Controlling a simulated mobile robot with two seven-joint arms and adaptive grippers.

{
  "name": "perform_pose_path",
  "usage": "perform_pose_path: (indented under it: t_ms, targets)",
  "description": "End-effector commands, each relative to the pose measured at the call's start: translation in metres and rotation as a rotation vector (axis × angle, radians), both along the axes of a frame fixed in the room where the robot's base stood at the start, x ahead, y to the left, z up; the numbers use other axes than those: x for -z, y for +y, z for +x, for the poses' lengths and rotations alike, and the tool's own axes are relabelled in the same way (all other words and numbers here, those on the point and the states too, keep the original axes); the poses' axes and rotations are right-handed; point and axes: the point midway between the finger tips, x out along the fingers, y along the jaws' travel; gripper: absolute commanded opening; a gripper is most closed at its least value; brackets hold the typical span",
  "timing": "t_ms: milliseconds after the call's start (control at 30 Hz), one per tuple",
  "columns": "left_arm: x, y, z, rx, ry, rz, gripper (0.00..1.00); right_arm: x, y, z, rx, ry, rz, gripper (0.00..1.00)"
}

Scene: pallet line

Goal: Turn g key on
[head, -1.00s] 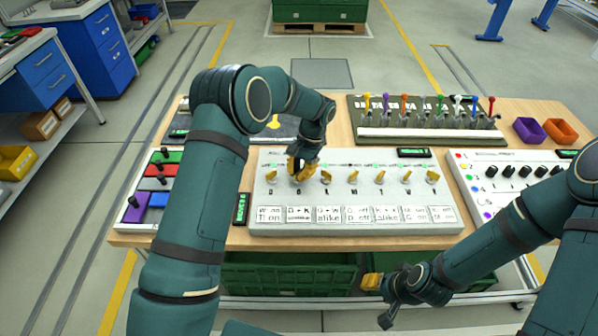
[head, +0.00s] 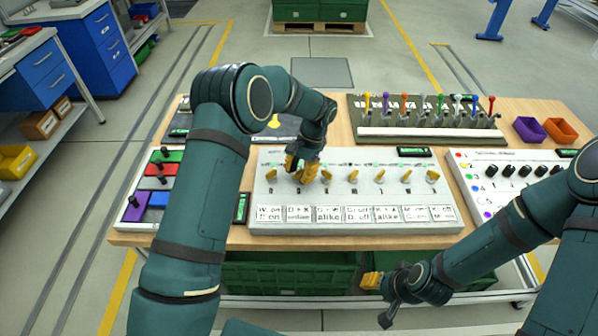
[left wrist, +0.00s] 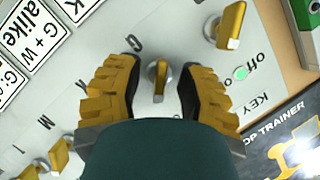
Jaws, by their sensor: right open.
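The white key panel (head: 400,165) lies on the wooden table with a row of yellow keys and a strip of cards along its near edge. In the left wrist view, a yellow key (left wrist: 158,78) with the letter G beside it stands between the fingers of my left gripper (left wrist: 158,92). These fingers are open, with a gap on each side of the key. In the head view, my left gripper (head: 302,170) is low over the left part of the key row and partly hides it. My right gripper (head: 379,298) is open and empty in front of the table's near edge.
A neighbouring yellow key (left wrist: 230,26) stands close to the left gripper's fingers. A panel of coloured sliders (head: 158,200) lies to the left, a board of coloured levers (head: 430,118) behind, and a white knob panel (head: 480,165) to the right. Green crates (head: 290,275) are below.

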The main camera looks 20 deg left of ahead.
Motion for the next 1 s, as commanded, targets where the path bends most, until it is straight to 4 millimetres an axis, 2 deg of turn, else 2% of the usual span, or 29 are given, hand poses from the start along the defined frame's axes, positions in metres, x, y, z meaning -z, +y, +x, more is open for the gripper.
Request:
perform_pose_path:
  t_ms: [233, 700, 833, 1000]
  targets:
    - [-0.011, -0.002, 0.005, -0.001, -0.003, 0.000, 0.38, 0.000, 0.000, 0.000, 0.000, 0.000, 0.000, 0.47]
    - [-0.092, -0.020, 0.034, -0.001, -0.003, 0.000, 0.38, 0.000, 0.000, 0.000, 0.000, 0.000, 0.000, 0.47]
    - [-0.104, -0.022, 0.038, 0.000, -0.002, 0.000, 0.38, 0.000, 0.000, 0.000, 0.000, 0.000, 0.000, 0.47]
    - [-0.111, -0.023, 0.040, 0.000, 0.000, 0.000, 0.38, 0.000, 0.000, 0.000, 0.000, 0.000, 0.000, 0.47]
